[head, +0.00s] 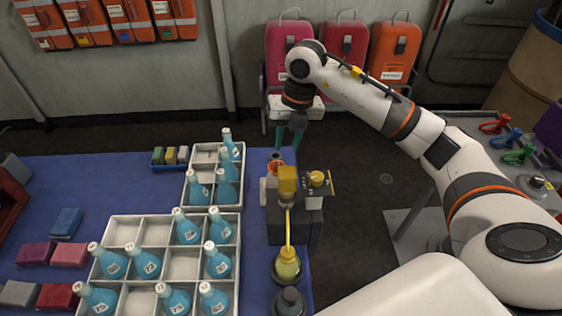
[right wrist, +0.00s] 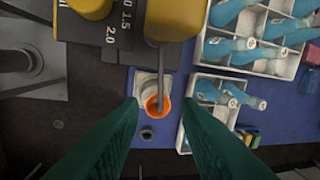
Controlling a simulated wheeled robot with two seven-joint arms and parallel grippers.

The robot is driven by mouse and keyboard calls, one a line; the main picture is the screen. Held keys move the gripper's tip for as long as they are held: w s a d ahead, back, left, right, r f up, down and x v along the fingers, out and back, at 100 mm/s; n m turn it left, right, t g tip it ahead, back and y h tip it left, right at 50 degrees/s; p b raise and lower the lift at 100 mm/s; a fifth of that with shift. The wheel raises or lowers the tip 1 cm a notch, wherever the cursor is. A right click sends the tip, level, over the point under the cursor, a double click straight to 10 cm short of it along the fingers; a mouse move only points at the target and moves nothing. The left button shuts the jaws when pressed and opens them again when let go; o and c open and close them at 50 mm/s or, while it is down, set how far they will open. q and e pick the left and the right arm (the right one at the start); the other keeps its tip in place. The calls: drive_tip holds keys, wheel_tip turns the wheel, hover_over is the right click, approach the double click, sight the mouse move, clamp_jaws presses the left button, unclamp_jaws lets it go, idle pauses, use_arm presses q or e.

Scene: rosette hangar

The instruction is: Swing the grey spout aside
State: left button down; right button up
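The dispenser has a yellow head (head: 287,180) on a dark block at the blue table's right edge. In the right wrist view the grey spout (right wrist: 160,70) runs from the orange-yellow head (right wrist: 176,18) down to an orange-rimmed opening (right wrist: 152,106) on a pale holder; the spout tip is over or in it, I cannot tell which. The orange rim also shows in the head view (head: 275,167). My right gripper (right wrist: 158,104) has green fingers, spread apart either side of the spout's end, apparently not touching it. It comes from behind the dispenser in the head view (head: 287,138). My left gripper is out of view.
White crates (head: 160,232) with several blue bottles stand left of the dispenser. A yellow arm reaches to a yellow knob (head: 287,266) in front. A dial box (head: 316,183) sits to its right. Open floor (head: 370,210) lies between the blue table and the grey side table.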

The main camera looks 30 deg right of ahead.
drive_tip(key=f, duration=0.3)
drive_tip(key=a+f, duration=0.1)
drive_tip(key=f, duration=0.1)
drive_tip(key=f+p, duration=0.1)
drive_tip(key=f, duration=0.2)
drive_tip(key=shift+w+a+f, duration=0.2)
drive_tip(key=shift+f, duration=0.15)
clamp_jaws()
